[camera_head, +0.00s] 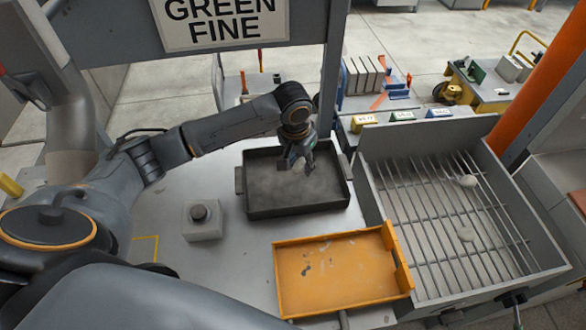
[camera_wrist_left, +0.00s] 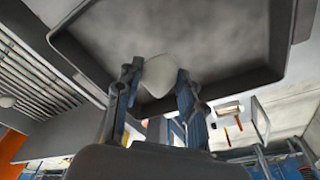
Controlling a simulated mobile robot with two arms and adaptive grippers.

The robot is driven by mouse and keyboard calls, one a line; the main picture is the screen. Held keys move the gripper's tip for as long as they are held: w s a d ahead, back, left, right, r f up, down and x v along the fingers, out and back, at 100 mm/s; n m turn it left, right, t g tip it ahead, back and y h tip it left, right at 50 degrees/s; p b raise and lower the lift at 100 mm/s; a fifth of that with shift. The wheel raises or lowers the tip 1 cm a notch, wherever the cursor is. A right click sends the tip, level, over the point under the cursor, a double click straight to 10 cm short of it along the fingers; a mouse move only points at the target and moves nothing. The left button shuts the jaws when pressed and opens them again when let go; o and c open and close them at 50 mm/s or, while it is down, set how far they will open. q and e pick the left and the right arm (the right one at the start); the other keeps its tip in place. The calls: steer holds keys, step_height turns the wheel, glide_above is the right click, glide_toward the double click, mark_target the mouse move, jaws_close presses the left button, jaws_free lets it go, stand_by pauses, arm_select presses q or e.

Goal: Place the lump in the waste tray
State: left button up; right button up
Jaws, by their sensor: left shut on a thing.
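My left gripper (camera_head: 298,164) is over the dark tray (camera_head: 262,211), its fingers pointing down. It is shut on a pale, rounded lump (camera_wrist_left: 160,75), which sits between the two fingertips (camera_wrist_left: 157,82) in the left wrist view. In the head view the fingers hide the lump. The dark tray has raised walls and a dusty grey floor; its rim also shows in the left wrist view (camera_wrist_left: 75,65). I cannot tell from a label whether the waste tray is this one or the orange tray (camera_head: 335,270) in front of it. My right gripper is not in view.
A box with a bar grate (camera_head: 440,215) stands at the right, with two pale lumps (camera_head: 467,181) (camera_head: 466,234) on it. A push-button box (camera_head: 202,220) stands left of the dark tray. An overhead sign (camera_head: 222,20) and an orange post (camera_head: 540,80) rise behind.

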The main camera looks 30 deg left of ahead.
mark_target(293, 182)
arm_select(q)
steer(key=shift+s+a+f, duration=0.1)
steer(key=shift+a+f, duration=0.4)
steer(key=shift+f, duration=0.1)
steer(key=f+p, duration=0.1)
steer(key=f, duration=0.1)
steer(key=a+f, duration=0.1)
steer(key=shift+s+f+p, duration=0.1)
steer(key=shift+f+p, duration=0.25)
steer(key=shift+p, duration=0.05)
steer(key=shift+f, duration=0.15)
steer(key=shift+d, duration=0.1)
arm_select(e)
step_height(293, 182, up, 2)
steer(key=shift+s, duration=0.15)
arm_select(q)
steer(key=o, duration=1.2)
steer(key=shift+f, duration=0.15)
steer(key=shift+o, duration=0.2)
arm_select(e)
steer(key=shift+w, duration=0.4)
arm_select(q)
step_height(293, 182, up, 12)
steer(key=s+b, duration=0.1)
steer(key=shift+s+b, duration=0.4)
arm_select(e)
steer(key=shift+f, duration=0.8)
